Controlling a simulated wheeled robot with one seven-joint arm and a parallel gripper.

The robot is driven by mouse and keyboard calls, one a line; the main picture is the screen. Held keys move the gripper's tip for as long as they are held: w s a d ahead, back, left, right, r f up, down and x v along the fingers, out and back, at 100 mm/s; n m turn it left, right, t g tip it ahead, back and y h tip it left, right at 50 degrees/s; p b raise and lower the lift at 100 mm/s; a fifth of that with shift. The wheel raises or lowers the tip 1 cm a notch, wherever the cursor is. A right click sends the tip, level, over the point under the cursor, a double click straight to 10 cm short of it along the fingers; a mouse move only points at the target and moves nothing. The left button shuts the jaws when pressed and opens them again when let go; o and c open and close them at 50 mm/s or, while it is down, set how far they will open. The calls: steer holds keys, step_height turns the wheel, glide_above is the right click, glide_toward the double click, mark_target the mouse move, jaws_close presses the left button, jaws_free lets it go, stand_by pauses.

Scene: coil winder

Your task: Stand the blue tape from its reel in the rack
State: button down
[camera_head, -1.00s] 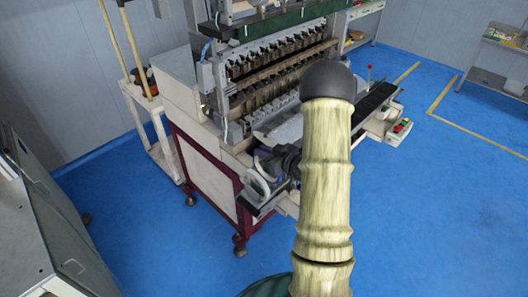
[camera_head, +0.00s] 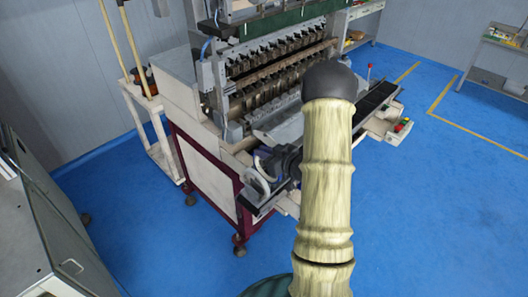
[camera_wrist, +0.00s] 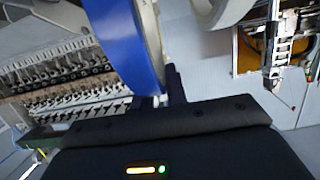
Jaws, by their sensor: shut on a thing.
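My gripper (camera_wrist: 165,97) reaches in from the bottom of the wrist view and is shut on the blue tape (camera_wrist: 125,38). The tape is a wide blue band with a pale edge, partly cut off by the top of that view. In the head view my gripper (camera_head: 284,163) is a small dark shape in front of the coil winder, partly behind my own arm. A white ring (camera_head: 257,184) shows beside it there. A pale ring (camera_wrist: 222,12) also shows at the top of the wrist view. I cannot clearly make out the rack.
The coil winder (camera_head: 205,165) stands close around my gripper, with rows of metal spindles above. A grey cabinet (camera_head: 50,225) is at lower left. Blue floor is free at right.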

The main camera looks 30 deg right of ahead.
mark_target(256, 157)
steer(key=shift+f+b, duration=1.7)
steer(key=shift+f, duration=0.3)
steer(key=c, duration=1.7)
jaws_free()
steer(key=shift+r+p+v, duration=0.15)
steer(key=shift+p+v, duration=0.05)
steer(key=shift+v, duration=1.35)
steer(key=shift+r+p+v, duration=0.15)
steer(key=shift+p+v, duration=0.05)
steer(key=shift+v, duration=1.35)
steer(key=o, duration=0.6)
